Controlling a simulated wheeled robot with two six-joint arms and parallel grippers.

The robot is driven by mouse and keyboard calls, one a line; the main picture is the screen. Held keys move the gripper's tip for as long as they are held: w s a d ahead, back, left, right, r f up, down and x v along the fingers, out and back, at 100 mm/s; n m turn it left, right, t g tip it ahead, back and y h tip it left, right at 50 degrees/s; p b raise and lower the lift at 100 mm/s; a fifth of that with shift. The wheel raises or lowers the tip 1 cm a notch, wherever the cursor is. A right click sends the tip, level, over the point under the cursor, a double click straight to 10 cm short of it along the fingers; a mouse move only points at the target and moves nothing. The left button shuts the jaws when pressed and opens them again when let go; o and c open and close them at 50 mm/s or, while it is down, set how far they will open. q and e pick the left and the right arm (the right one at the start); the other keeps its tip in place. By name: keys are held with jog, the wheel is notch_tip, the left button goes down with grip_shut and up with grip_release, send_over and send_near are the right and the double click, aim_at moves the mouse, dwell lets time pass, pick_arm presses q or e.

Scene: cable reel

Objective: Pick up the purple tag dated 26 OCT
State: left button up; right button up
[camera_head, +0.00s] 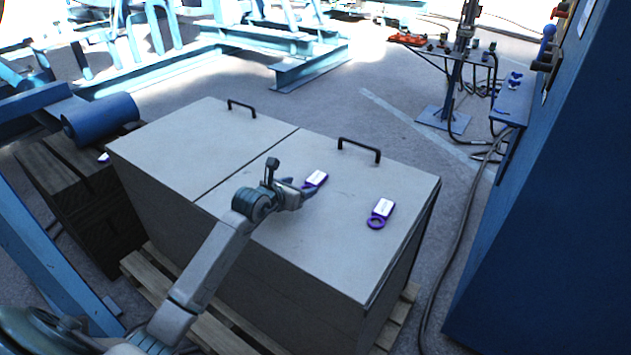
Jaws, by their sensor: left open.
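Two purple tags with white labels lie on the grey top of a large box. One tag (317,178) is near the middle of the box top, and the other tag (381,212), with a ring at its lower end, lies farther right. The dates on the labels are too small to read. My left gripper (308,190) reaches in from the lower left and is at the middle tag, its fingers open and partly covering that tag's lower end. I cannot tell whether the fingers touch it. My right gripper is not in view.
The grey box (240,160) has two black handles (358,149) standing up along its far side and rests on a wooden pallet. A small purple-and-white item (104,157) lies on dark wood at left. A blue cabinet (555,200) stands at right. Cables lie on the floor between.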

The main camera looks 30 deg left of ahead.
aim_at(312, 181)
pick_arm(q)
jog(key=x, duration=0.5)
jog(key=shift+w+d+r, duration=0.1)
jog(key=shift+d, duration=0.15)
jog(key=c, duration=1.1)
